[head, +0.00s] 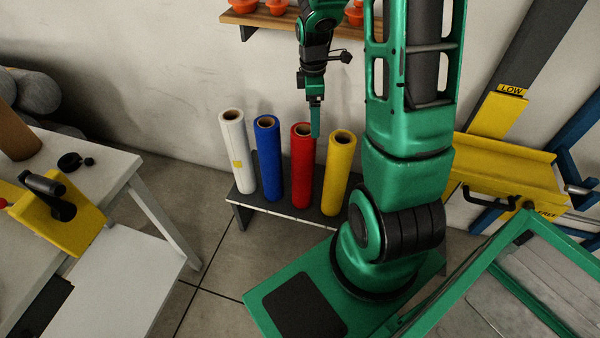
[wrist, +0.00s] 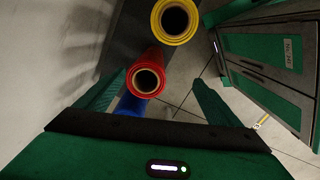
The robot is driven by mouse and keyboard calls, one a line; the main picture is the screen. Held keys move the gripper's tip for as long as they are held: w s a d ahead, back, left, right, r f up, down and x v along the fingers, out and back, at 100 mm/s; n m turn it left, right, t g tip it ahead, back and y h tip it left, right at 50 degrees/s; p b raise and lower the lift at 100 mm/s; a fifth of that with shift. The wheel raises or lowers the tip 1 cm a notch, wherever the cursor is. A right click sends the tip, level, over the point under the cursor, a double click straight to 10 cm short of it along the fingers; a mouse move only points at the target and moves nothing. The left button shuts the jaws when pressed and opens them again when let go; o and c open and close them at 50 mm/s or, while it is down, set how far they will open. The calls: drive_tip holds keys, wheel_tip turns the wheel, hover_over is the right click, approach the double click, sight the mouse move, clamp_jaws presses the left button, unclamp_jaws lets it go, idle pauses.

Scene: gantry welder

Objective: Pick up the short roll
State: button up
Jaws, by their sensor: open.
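Four rolls stand upright in a row on a low dark bench: a white roll (head: 236,155), a blue roll (head: 269,160), a red roll (head: 302,170) and a yellow roll (head: 338,175). They look close in height; I cannot tell which is the short one. My gripper (head: 315,128) points down at the red roll's top and overlaps its right edge. In the wrist view my open gripper (wrist: 160,78) has the red roll (wrist: 150,62) between its fingers in the picture. The yellow roll (wrist: 175,40) lies beyond, and the blue roll (wrist: 132,104) is partly hidden. The white roll is hidden there.
The low bench (head: 290,217) stands by the wall. An orange-laden wooden shelf (head: 262,18) hangs above. A white table (head: 130,275) is at left, a yellow tray (head: 510,165) at right, and a green-framed unit (head: 520,290) at lower right. Floor shows between table and bench.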

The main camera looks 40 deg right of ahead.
sight(302, 136)
drive_tip(key=w+f+n, duration=0.1)
drive_tip(key=f, duration=0.1)
drive_tip(key=w+f+n, duration=0.1)
drive_tip(key=f, duration=0.1)
drive_tip(key=w+a+f+n, duration=0.1)
drive_tip(key=w+f, duration=0.1)
drive_tip(key=shift+n+y, duration=0.3)
drive_tip(key=shift+w+f, duration=0.15)
drive_tip(key=shift+f, duration=0.2)
wheel_tip(302, 136, down, 5)
drive_tip(key=shift+f, duration=0.1)
drive_tip(key=shift+s+d+f, duration=0.1)
drive_tip(key=shift+f, duration=1.2)
drive_tip(key=shift+s+f, duration=0.1)
drive_tip(key=shift+f, duration=1.2)
drive_tip(key=shift+c, duration=0.2)
drive_tip(key=c, duration=2.1)
